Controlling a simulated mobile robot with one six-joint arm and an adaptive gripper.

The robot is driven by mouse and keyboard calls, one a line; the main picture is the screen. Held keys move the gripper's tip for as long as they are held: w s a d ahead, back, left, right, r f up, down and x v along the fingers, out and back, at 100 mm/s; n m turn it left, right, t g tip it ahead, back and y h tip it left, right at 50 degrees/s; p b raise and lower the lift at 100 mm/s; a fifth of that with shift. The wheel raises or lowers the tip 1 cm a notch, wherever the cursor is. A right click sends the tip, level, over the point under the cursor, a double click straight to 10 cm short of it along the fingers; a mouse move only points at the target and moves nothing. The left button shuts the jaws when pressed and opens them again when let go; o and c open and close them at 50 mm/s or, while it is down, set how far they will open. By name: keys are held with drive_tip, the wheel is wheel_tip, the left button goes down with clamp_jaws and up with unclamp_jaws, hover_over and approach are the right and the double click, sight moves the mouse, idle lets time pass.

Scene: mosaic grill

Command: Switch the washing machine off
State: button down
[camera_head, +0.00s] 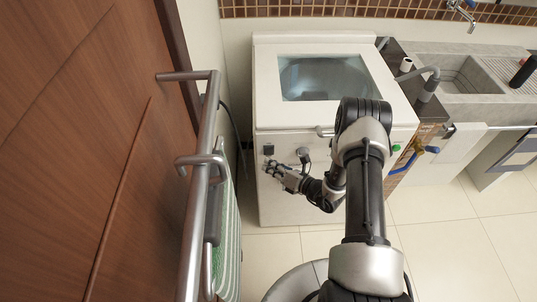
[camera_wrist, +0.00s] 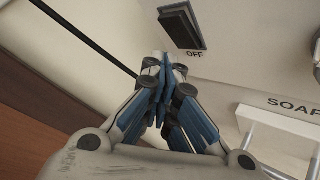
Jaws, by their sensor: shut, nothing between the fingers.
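The white washing machine (camera_head: 325,52) stands against the back wall, with a glass window in its top lid. On its front panel at the left is a small dark switch (camera_head: 268,149). In the wrist view the black rocker switch (camera_wrist: 181,25) is close, with the word OFF printed below it. My gripper (camera_head: 268,165) is in front of the panel, just below the switch. In the wrist view my gripper (camera_wrist: 164,60) is shut and empty, its tips below and left of the switch. I cannot tell whether they touch the panel.
A SOAP label and a white handle (camera_wrist: 275,128) are at the right in the wrist view. A wooden door (camera_head: 80,150) with a metal bar (camera_head: 200,170) and a striped towel (camera_head: 228,235) stands close on the left. A stone sink (camera_head: 440,75) is at the right.

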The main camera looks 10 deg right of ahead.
drive_tip(key=s, duration=0.1)
drive_tip(key=s+p, duration=0.1)
drive_tip(key=s, duration=0.1)
drive_tip(key=s+a, duration=0.1)
drive_tip(key=s, duration=0.1)
drive_tip(key=shift+r+p, duration=0.35)
drive_tip(key=shift+p, duration=0.05)
idle(0.4)
